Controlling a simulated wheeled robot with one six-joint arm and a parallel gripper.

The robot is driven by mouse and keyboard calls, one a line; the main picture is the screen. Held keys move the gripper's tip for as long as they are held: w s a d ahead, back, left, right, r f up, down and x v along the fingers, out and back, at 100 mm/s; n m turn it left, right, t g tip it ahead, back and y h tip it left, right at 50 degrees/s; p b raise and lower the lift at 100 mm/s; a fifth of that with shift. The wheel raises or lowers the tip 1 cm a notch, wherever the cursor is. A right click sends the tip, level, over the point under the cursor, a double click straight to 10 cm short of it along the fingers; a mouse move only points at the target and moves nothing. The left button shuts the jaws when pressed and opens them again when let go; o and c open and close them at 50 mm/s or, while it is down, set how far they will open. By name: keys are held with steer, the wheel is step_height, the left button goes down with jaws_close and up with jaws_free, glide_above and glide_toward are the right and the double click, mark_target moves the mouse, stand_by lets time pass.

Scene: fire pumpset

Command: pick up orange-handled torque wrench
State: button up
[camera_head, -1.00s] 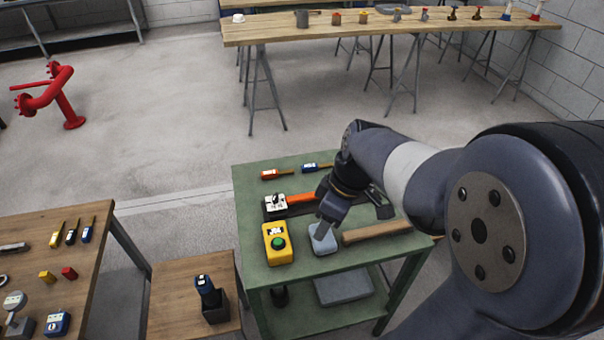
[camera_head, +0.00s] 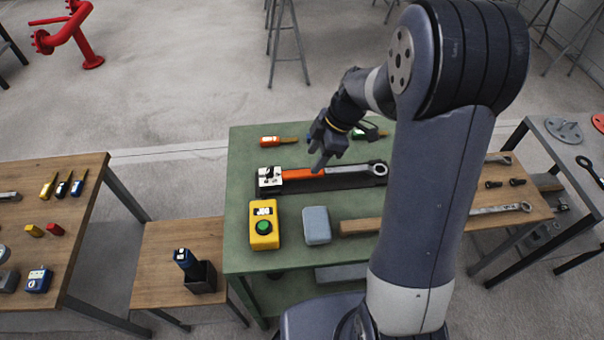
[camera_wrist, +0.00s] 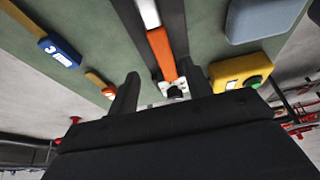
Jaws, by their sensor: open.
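In the wrist view the orange handle (camera_wrist: 161,52) shows ahead of my gripper (camera_wrist: 160,90). The two fingers are spread and empty, one to each side of the handle's line. In the head view my gripper (camera_head: 320,161) is over the right part of the orange handle, pointing down. I cannot tell the exact gap between fingertips and handle. My gripper hides a little of the wrench.
A yellow box with a green button (camera_head: 263,225), a grey block (camera_head: 316,226) and a wooden-handled tool (camera_head: 360,227) lie in front of the wrench. An orange-red tool (camera_head: 270,141) and a blue tool (camera_wrist: 61,52) lie behind it. A black-and-white piece (camera_head: 269,178) adjoins the handle's left end.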

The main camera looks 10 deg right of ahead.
mark_target(303, 172)
steer(key=a+f, duration=0.3)
steer(key=shift+s+f+p, duration=0.25)
steer(key=shift+s+p, duration=0.1)
steer(key=shift+a+f, duration=0.1)
steer(key=shift+f, duration=0.35)
steer(key=shift+f+b, duration=0.25)
steer(key=shift+b, duration=0.35)
steer(key=shift+c, duration=0.4)
jaws_close()
stand_by(0.3)
